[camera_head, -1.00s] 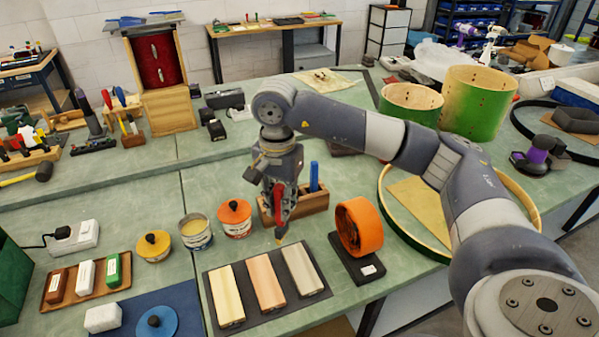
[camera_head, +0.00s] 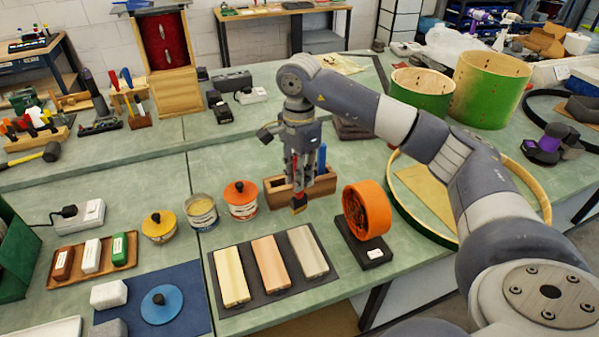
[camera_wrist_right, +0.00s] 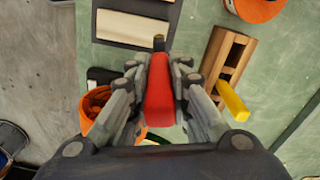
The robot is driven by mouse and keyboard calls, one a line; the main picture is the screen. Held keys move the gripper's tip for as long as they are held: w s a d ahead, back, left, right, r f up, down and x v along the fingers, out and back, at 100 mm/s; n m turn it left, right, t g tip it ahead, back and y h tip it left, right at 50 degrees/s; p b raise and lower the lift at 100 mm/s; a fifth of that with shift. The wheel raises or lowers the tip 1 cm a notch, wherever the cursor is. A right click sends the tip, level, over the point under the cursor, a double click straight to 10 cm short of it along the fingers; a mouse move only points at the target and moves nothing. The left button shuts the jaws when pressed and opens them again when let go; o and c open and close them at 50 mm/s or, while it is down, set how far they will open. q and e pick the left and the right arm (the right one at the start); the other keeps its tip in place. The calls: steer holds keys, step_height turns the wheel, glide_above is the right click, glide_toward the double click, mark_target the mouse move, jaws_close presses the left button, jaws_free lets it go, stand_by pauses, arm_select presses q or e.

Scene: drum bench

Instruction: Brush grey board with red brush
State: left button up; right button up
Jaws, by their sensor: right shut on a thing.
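The grey board (camera_head: 308,252) is the rightmost of three boards on a dark mat. The red brush (camera_head: 295,168) is held in my right gripper (camera_head: 300,182), its bristles pointing down, beyond the grey board's far end and in front of the wooden holder. In the wrist view, the red brush (camera_wrist_right: 160,90) sits between the two fingers of my right gripper (camera_wrist_right: 160,75), and its dark tip shows near the pale grey board (camera_wrist_right: 133,28). I cannot tell whether the tip is in contact with anything. My left gripper is not in view.
The wooden holder (camera_head: 278,193) with a blue handle (camera_head: 322,158) stands close behind the brush. An orange roll (camera_head: 366,211) stands right of the grey board. A wooden hoop (camera_head: 402,208) lies at the right.

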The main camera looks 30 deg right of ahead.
mark_target(300, 197)
steer(key=shift+f, duration=0.1)
steer(key=shift+f+b, duration=2.2)
steer(key=shift+f, duration=0.65)
steer(key=shift+f+b, duration=0.8)
steer(key=shift+f, duration=0.2)
stand_by(0.5)
steer(key=shift+s, duration=0.15)
steer(key=shift+s+a, duration=0.2)
steer(key=shift+s, duration=0.5)
steer(key=shift+s+a, duration=0.2)
steer(key=shift+s, duration=0.45)
steer(key=shift+s, duration=0.1)
steer(key=shift+s+a+b, duration=0.2)
steer(key=shift+s+b, duration=0.05)
steer(key=shift+s, duration=0.45)
steer(key=shift+s+a+b, duration=0.15)
steer(key=shift+s+b, duration=0.05)
steer(key=shift+s, duration=0.65)
